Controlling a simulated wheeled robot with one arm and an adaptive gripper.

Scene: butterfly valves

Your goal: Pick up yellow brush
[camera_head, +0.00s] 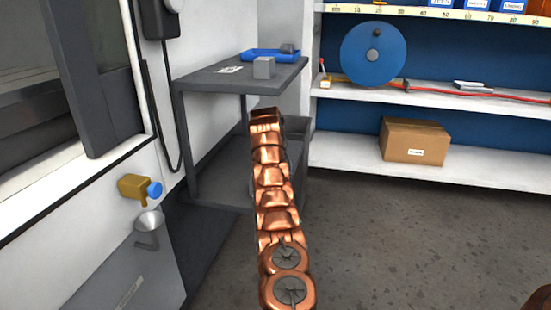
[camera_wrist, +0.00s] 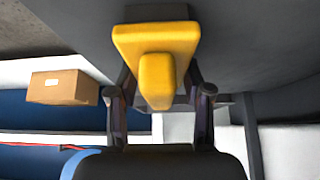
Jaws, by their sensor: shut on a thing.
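The yellow brush (camera_wrist: 155,42) fills the upper middle of the wrist view, with a broad flat part and a thick rounded handle pointing toward the camera. A grey strip shows along its far edge. My gripper (camera_wrist: 159,98) has its two dark fingers on either side of the handle and is shut on it. In the head view my copper-coloured arm reaches away toward the grey cart (camera_head: 240,78). My gripper and the brush are hidden behind the arm there.
A grey block (camera_head: 264,68) and a blue tray (camera_head: 270,56) are on the cart top. White shelves (camera_head: 345,155) at the right hold a cardboard box (camera_head: 413,141) and a blue disc (camera_head: 373,55). A yellow valve part (camera_head: 135,187) sticks out at the left. The floor at right is clear.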

